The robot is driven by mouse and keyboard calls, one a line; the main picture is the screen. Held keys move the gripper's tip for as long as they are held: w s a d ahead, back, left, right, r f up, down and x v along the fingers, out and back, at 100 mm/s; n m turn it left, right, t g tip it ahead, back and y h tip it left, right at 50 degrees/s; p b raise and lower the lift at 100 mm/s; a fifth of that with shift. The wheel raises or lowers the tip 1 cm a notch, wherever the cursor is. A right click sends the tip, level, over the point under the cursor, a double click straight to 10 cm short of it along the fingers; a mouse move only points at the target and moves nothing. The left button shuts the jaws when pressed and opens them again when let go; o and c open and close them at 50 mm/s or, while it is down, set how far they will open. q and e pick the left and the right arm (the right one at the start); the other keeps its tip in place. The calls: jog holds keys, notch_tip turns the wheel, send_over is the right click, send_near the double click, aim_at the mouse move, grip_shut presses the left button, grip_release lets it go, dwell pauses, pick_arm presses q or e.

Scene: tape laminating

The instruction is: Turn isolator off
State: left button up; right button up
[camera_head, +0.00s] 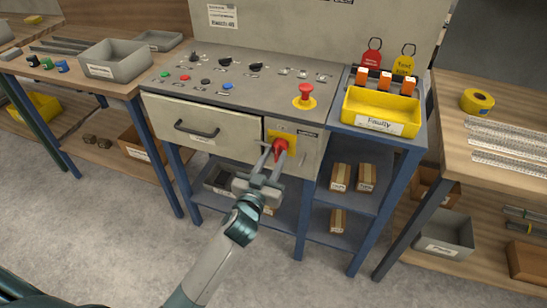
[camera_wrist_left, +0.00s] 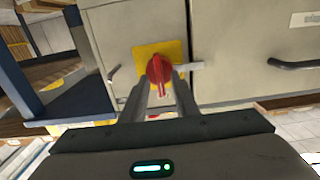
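The isolator is a red rotary knob (camera_head: 280,146) on a yellow plate (camera_head: 291,135), set on the front panel right of the drawer. My left gripper (camera_head: 270,160) reaches up to it from below. The fingers stand apart, one on each side, with a narrow gap showing by the ridge. Whether either finger touches the knob is unclear. My right gripper is out of view.
Above the knob, a red emergency button (camera_head: 305,97) stands on the console top. A yellow bin (camera_head: 378,118) marked "Faulty" is to the right, with red and yellow tags (camera_head: 404,64) behind. A drawer handle (camera_head: 196,131) protrudes left of the knob.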

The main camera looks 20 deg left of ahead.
pick_arm(q)
grip_shut()
dwell(1.4)
